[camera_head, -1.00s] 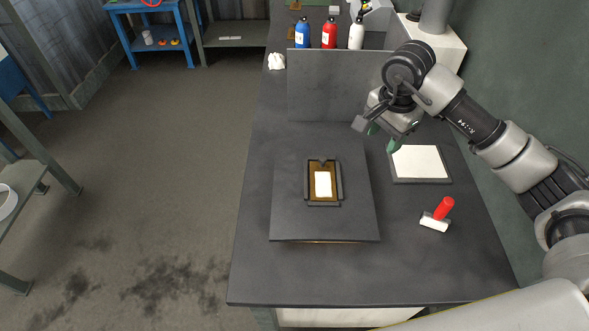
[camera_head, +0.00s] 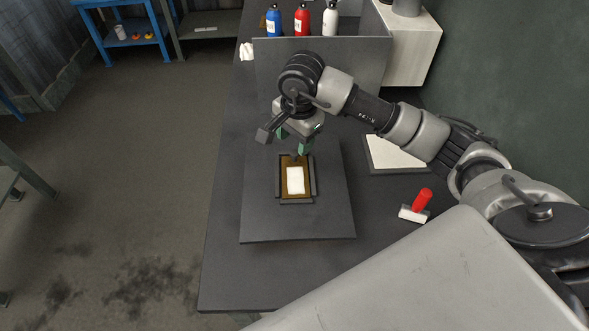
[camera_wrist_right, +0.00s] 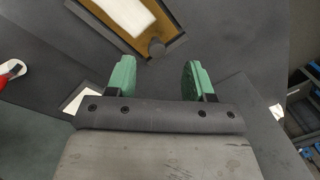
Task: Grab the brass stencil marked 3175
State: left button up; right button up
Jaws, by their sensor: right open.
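A brass-coloured plate (camera_head: 285,182), which I take to be the stencil, sits in a dark frame on a raised grey board (camera_head: 297,225). A white sheet (camera_head: 295,180) shows at its middle. I cannot read any number on it. The plate also shows at the top of the right wrist view (camera_wrist_right: 176,28), beside a dark round knob (camera_wrist_right: 156,47). My right gripper (camera_head: 294,141) is open and empty, above the far end of the frame. In the right wrist view its green fingers (camera_wrist_right: 160,78) are apart, with the plate beyond them. My left gripper is not in view.
A red-handled roller (camera_head: 416,207) lies on the dark table to the right. A white pad in a tray (camera_head: 392,152) is partly behind my right arm. Blue, red (camera_head: 302,20) and white bottles stand behind an upright grey panel (camera_head: 348,62).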

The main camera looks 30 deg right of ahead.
aim_at(295, 153)
notch_tip(295, 153, down, 4)
jog(key=shift+s+a+r+p, duration=0.15)
jog(key=shift+p, duration=0.45)
jog(key=shift+f, duration=0.4)
jog(key=shift+c, duration=0.2)
grip_shut()
